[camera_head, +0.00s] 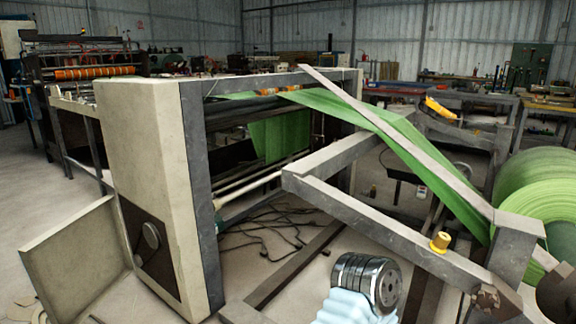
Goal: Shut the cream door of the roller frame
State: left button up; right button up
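The cream door (75,257) stands open at the lower left, swung out to the left of the roller frame's cream end housing (143,150). Its right edge is close to the lower left edge of the housing. The door's face is plain, with a raised rim. A dark recess (150,262) with a round grey part (150,236) shows uncovered in the lower housing. Neither of my grippers is in view, and nothing is seen touching the door.
A silver ribbed cylinder (366,281) on something light blue is at the bottom centre; I cannot tell what it is. Grey beams (390,220) and a green roll (545,190) fill the right. Cables (268,228) lie on the floor.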

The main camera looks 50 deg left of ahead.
aim_at(72, 268)
jog(key=j+u, duration=0.1)
jog(key=u, duration=0.25)
jog(key=j+u, duration=0.1)
jog(key=u, duration=0.25)
jog(key=j+u, duration=0.1)
jog(key=u, duration=0.2)
jog(key=i+j+u, duration=0.1)
jog(key=j+u, duration=0.15)
jog(key=j, duration=0.15)
jog(key=i+j+u, duration=0.1)
jog(key=j+u, duration=0.2)
jog(key=i+j+u, duration=0.25)
jog(key=j, duration=0.2)
jog(key=k, duration=0.1)
